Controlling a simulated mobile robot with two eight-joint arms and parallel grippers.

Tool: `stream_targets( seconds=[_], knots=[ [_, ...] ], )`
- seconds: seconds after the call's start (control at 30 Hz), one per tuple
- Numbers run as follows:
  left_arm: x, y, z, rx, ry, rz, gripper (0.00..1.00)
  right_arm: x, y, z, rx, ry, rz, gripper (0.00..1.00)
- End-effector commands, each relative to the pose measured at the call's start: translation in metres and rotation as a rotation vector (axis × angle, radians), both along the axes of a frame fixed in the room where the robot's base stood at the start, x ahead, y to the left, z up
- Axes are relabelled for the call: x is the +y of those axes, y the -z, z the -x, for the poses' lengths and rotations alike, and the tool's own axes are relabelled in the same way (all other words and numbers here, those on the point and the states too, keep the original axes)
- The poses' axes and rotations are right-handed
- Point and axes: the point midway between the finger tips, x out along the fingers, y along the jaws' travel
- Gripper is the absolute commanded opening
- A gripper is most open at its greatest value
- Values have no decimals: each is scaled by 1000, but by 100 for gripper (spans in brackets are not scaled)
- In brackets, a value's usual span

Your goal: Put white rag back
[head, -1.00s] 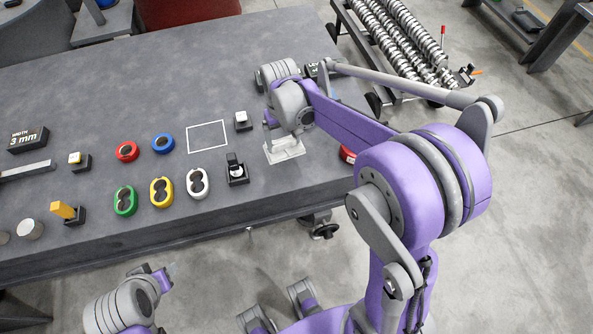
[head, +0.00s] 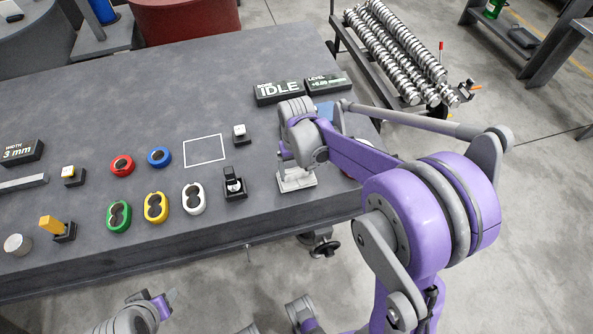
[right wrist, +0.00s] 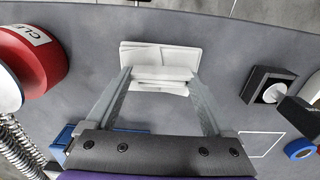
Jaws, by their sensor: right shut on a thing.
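The white rag (head: 297,182) is a folded white cloth near the right end of the grey workbench, close to its front edge. It also shows in the right wrist view (right wrist: 160,55). My right gripper (right wrist: 160,78) has a finger on each side of the rag and is shut on it; it also shows in the head view (head: 294,166). I cannot tell whether the rag touches the bench or is slightly above it. A white outlined rectangle (head: 204,150) on the bench is empty. My left gripper (head: 162,302) is at the bottom left, in front of the bench; its jaw opening is unclear.
Left of the rag stand a black switch block (head: 234,185) and a white-topped button (head: 239,133). Several coloured rings, such as the white one (head: 194,198), lie further left. Behind my right arm is a display reading IDLE (head: 279,91). A red round container (right wrist: 28,60) is beside the rag.

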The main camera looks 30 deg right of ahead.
Motion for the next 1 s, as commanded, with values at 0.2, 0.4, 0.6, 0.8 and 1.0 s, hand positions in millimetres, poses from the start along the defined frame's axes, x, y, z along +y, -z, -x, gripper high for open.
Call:
stream_targets(
  seconds=[0.2, 0.4, 0.6, 0.8, 1.0],
  knots=[
    [0, 1, 0, 0, 0, 0, 50, 0, 6, 0, 0, 0, 0, 34],
    [0, 5, 1, 2, 0, 0, 50, 0, 10, 0, 0, 0, 0, 34],
    [0, 3, 0, 1, 0, 0, 50, 0, 9, 0, 0, 0, 0, 100],
    [0, 0, 0, 0, 0, 0, 50, 0, 4, 0, -1, 0, 0, 100],
    [0, -5, -1, -1, 0, 0, 50, 0, -27, 0, -1, 0, 0, 100]
  ],
)
